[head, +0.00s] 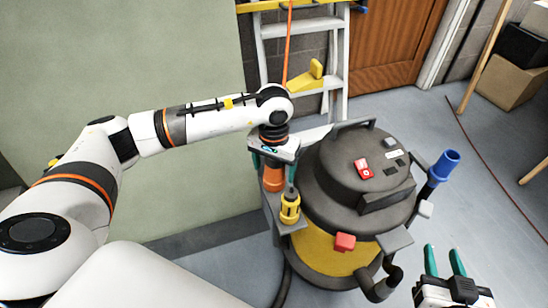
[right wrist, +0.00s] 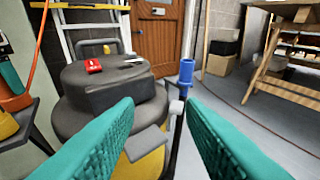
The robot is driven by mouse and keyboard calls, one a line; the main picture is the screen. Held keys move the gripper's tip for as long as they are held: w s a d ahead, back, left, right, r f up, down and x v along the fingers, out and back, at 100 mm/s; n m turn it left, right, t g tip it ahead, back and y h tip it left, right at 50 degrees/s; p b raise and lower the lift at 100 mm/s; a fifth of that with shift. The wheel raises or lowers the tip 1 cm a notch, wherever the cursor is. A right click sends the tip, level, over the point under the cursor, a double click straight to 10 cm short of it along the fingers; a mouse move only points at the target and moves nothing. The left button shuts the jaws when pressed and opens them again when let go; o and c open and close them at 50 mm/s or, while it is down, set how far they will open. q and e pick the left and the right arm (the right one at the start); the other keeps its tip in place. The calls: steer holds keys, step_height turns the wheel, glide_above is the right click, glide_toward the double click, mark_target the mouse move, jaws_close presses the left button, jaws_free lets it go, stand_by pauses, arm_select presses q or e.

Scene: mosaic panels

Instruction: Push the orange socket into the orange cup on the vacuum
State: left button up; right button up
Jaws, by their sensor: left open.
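The vacuum (head: 338,170) has a dark grey lid over a yellow drum; it also shows in the right wrist view (right wrist: 100,85). Orange parts (head: 272,178) stand at its left side, between the teal fingers of my left gripper (head: 272,162), which points down and is open around them. In the right wrist view the orange socket (right wrist: 12,100) shows at the left edge, with an orange hose above it. The orange cup's rim is hidden, so I cannot tell how deep the socket sits. My right gripper (head: 444,258) is open and empty, low right of the vacuum.
A yellow fitting (head: 290,205) stands just in front of the orange parts. A blue tube (head: 443,166) stands upright on the vacuum's right side, and a red block (head: 345,242) is at its front. A ladder (head: 300,28) leans behind.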

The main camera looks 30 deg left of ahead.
arm_select(q)
step_height(320, 180, up, 11)
steer(key=shift+f+p, duration=0.1)
steer(key=shift+p, duration=1.05)
steer(key=shift+r, duration=0.55)
arm_select(e)
steer(key=s+d+f+g+h, duration=0.1)
steer(key=s+d+f+g, duration=0.2)
steer(key=s+f+g, duration=0.3)
steer(key=shift+s+f+h, duration=0.4)
steer(key=shift+s+f, duration=0.05)
steer(key=shift+f, duration=0.05)
arm_select(q)
steer(key=shift+s, duration=0.1)
arm_select(e)
steer(key=shift+s, duration=0.1)
